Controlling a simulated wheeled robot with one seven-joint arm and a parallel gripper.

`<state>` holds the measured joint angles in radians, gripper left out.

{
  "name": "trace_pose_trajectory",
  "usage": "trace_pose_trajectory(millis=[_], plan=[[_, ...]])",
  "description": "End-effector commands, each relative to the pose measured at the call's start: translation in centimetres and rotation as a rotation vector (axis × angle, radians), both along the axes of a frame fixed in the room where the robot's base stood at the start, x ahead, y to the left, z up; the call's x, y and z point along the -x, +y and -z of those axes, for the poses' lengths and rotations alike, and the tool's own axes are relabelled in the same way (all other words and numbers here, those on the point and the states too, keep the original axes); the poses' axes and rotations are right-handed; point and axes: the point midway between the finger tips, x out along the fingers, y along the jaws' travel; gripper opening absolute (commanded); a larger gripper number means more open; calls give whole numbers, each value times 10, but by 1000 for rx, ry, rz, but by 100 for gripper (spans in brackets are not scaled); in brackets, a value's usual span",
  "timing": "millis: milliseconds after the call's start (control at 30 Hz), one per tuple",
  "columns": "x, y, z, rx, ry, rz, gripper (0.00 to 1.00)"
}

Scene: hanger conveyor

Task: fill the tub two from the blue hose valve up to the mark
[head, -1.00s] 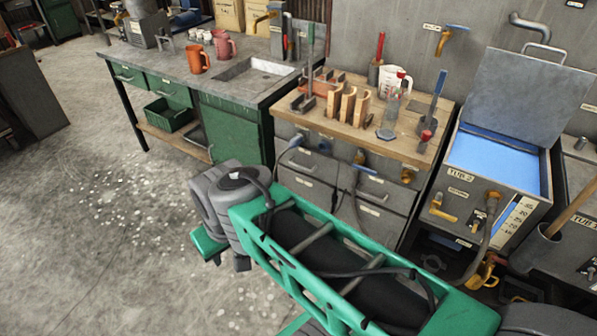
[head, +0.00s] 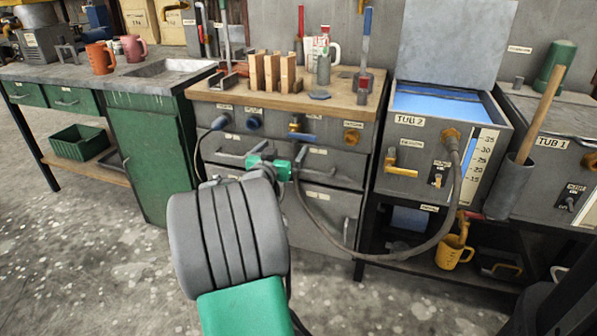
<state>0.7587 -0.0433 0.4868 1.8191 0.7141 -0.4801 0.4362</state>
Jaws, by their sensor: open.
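Tub 2 (head: 400,150) stands right of the wooden-topped drawer cabinet, lid raised, with blue liquid inside. A marked scale (head: 484,160) with a blue strip beside it runs down its front. A grey hose (head: 340,246) hangs from below that valve and loops to a brass fitting (head: 452,136) on Tub 2. My gripper (head: 284,167), green and grey, is open just below and left of the valve. My arm partly hides its fingers; I cannot tell whether it touches anything.
Tub 1 (head: 545,125) is at the right, with a wooden-handled tool in a holder (head: 510,185) between the tubs. A yellow jug (head: 453,252) sits on the shelf below. Tools and a mug (head: 322,50) stand on the worktop (head: 225,92). Floor at the left is clear.

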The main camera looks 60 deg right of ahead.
Motion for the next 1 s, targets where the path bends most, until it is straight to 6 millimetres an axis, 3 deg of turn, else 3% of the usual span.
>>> trace_pose_trajectory(millis=[33,133,533,867,1000], plan=[[10,-10,13,34,-5,20,100],[18,-21,8,71,-9,38,100],[7,-86,5,72,-9,37,100],[5,-94,3,72,-8,34,100],[5,-94,4,72,-8,34,89]])
